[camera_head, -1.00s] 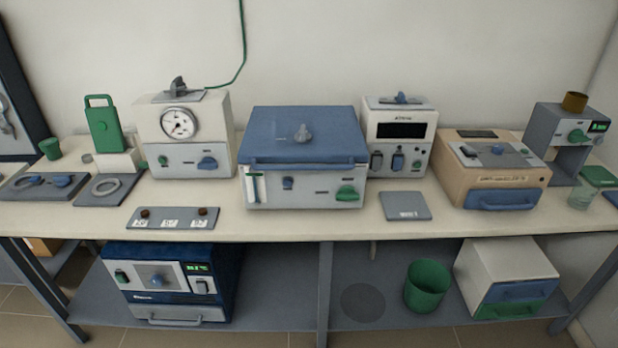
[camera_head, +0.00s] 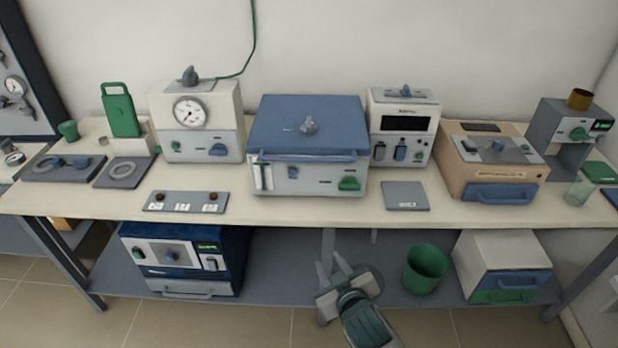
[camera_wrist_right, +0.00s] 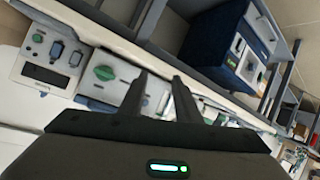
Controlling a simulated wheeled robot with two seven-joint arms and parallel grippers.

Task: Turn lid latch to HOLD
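A box furnace with a blue lid (camera_head: 330,108) stands in the middle of the bench. My left gripper is not in view.
A white furnace with a dial (camera_head: 189,111) stands left, a white unit with a dark display (camera_head: 407,123) right. A grey plate (camera_head: 405,196) and a strip with buttons (camera_head: 185,202) lie near the front edge. The lower shelf holds a blue furnace (camera_head: 185,258) and a green bin (camera_head: 425,268).

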